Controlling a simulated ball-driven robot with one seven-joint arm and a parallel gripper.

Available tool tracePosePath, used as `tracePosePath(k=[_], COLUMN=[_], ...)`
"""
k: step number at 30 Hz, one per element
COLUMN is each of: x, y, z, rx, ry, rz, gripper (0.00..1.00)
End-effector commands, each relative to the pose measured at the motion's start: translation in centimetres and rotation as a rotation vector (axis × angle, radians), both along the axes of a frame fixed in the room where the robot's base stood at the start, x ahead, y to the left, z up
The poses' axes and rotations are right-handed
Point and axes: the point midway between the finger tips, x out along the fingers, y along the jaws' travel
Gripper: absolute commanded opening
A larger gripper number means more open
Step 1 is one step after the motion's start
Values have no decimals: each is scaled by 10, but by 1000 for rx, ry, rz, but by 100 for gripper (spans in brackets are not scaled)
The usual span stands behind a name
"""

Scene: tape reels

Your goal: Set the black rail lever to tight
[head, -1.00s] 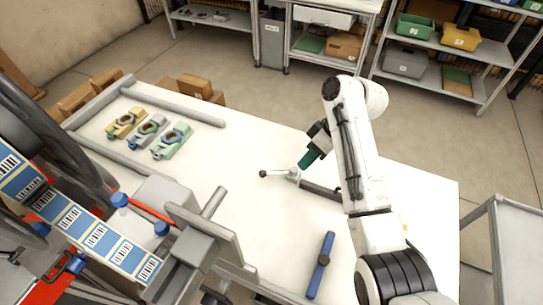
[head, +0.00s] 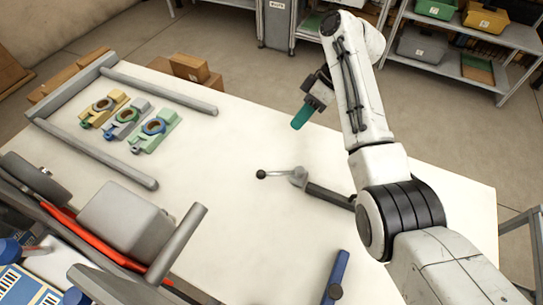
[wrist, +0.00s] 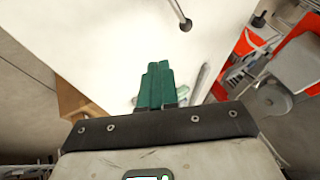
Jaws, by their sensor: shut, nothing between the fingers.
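The black rail (head: 330,195) lies on the white table, right of centre in the head view. Its grey lever (head: 278,174) points left from a pivot at the rail's left end and ends in a dark ball knob (head: 261,174). The knob also shows at the top of the wrist view (wrist: 186,25). My gripper (head: 297,124) has green fingers, is shut and empty, and is apart from the lever, behind it towards the table's far edge. In the wrist view its fingers (wrist: 155,68) lie side by side. No tight marking is readable.
A blue rail (head: 336,278) lies at the near edge. Three coloured fixtures, yellow (head: 103,109), grey-blue (head: 125,120) and green (head: 155,132), stand at the left between grey bars (head: 160,90). Grey and red machinery (head: 125,220) fills the near left. The table's middle is clear.

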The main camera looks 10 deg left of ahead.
Motion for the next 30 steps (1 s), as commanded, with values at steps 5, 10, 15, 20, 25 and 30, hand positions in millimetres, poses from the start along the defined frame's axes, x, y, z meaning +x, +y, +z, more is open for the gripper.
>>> tracePosePath(k=[5, 10, 15, 20, 25, 30], x=[0, -3, -11, -20, -28, -48], y=[0, 6, 20, 36, 52, 59], z=[0, -11, -33, -60, -86, -86], rx=[0, 0, -1, -2, -2, 0], ry=[0, 1, 4, 4, 2, 1], rz=[-1, 0, 2, 1, 0, 0], gripper=[0, 0, 0, 0, 0, 0])
